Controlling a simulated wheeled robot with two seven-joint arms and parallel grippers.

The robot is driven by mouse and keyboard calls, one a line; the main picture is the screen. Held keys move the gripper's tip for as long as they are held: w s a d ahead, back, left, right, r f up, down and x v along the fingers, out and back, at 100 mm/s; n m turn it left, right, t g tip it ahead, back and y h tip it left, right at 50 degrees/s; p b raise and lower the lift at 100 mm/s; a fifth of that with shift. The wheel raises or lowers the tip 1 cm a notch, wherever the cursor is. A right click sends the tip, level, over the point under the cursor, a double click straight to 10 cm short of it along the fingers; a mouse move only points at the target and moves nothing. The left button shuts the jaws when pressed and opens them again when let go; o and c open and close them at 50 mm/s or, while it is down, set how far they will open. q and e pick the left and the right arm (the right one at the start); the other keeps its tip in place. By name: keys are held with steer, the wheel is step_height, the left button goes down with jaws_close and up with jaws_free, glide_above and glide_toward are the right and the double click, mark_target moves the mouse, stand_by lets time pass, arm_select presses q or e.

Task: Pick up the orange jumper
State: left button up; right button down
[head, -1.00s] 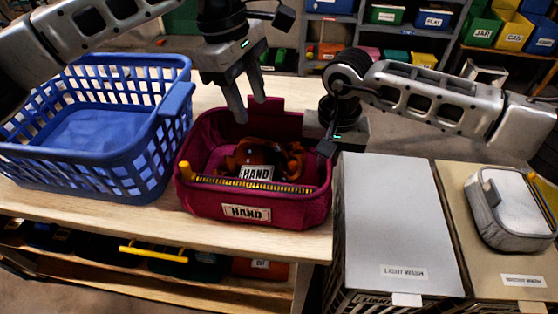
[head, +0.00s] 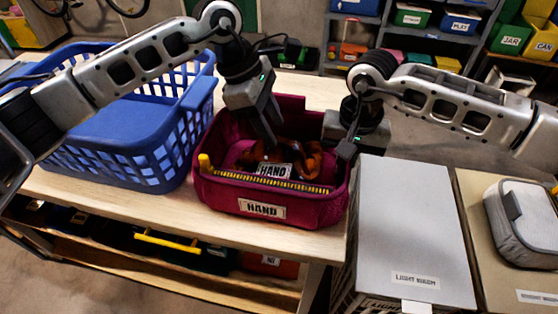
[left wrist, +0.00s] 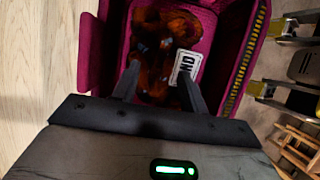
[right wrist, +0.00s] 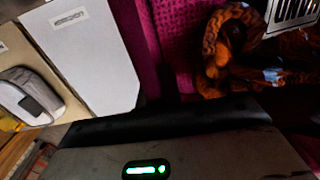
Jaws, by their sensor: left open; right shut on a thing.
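The orange jumper (head: 290,158) lies crumpled inside the magenta fabric bin (head: 305,212) labelled HAND. It also shows in the left wrist view (left wrist: 152,50) and the right wrist view (right wrist: 225,50). A white HAND tag (head: 274,171) lies against it. My left gripper (head: 270,140) is open, pointing down inside the bin's opening, with its fingers on either side of part of the jumper in the left wrist view (left wrist: 158,78). I cannot tell whether they touch it. My right gripper (head: 345,150) is shut on the bin's right wall; its fingers are mostly dark in the right wrist view.
A blue laundry basket (head: 165,160) stands left of the bin on the wooden bench (head: 130,200). A yellow-and-black strip (head: 270,183) runs along the bin's front. Right of it are a grey-topped LIGHT WASH box (head: 408,220) and a grey pouch (head: 525,220).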

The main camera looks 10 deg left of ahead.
mark_target(276, 133)
arm_select(q)
steer(key=x, duration=0.3)
steer(key=shift+w+f, duration=0.1)
steer(key=shift+f, duration=0.15)
jaws_close()
steer(key=shift+r, duration=0.1)
arm_select(e)
steer(key=shift+r, duration=0.1)
arm_select(q)
steer(key=shift+r, duration=0.15)
